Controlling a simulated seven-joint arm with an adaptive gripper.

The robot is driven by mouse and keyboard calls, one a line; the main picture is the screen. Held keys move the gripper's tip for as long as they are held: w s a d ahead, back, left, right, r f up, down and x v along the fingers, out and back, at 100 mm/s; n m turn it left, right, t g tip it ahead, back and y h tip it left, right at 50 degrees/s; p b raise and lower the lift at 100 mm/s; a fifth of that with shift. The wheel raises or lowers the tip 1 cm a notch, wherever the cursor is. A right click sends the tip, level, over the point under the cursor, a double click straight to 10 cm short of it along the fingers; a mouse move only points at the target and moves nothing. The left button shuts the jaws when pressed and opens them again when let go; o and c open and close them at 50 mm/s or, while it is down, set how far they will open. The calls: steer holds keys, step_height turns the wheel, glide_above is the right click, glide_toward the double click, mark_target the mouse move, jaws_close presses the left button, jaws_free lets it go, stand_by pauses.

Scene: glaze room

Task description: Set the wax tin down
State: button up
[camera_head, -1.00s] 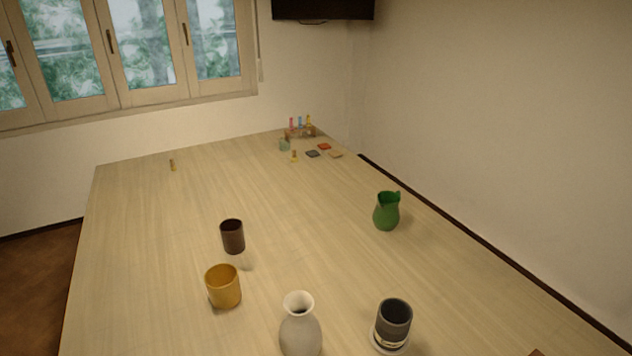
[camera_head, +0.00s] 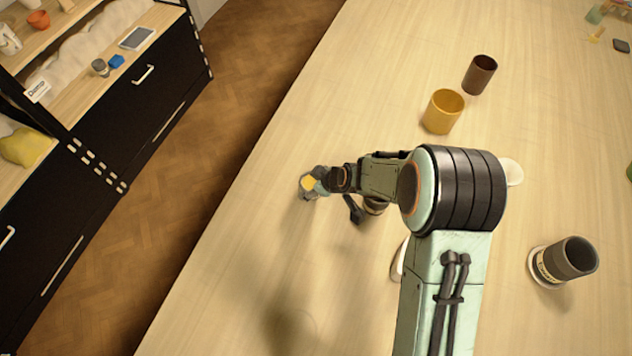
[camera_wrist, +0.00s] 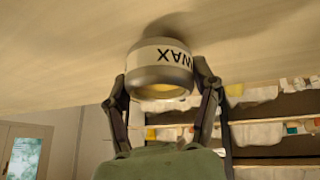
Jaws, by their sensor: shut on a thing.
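The wax tin (camera_wrist: 162,58) is a short round grey tin with a pale band lettered WAX, upside down in the wrist view, and a yellowish face towards my palm. My gripper (camera_wrist: 163,82) is shut on it, one finger on each side. In the head view, the tin (camera_head: 307,190) shows small and partly hidden at the end of my gripper (camera_head: 320,182), over the table's left part. The tin is close to the wooden tabletop (camera_head: 240,240); I cannot tell whether it touches.
A yellow cup (camera_head: 442,112) and a dark brown cup (camera_head: 479,75) stand beyond my arm. A pale vase is mostly hidden behind my arm. Black shelving (camera_head: 120,110) stands across the floor at left.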

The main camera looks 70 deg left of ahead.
steer(key=shift+f, duration=1.1)
steer(key=shift+d+f, duration=0.1)
steer(key=shift+f, duration=0.05)
steer(key=o, duration=1.2)
steer(key=shift+o, duration=0.2)
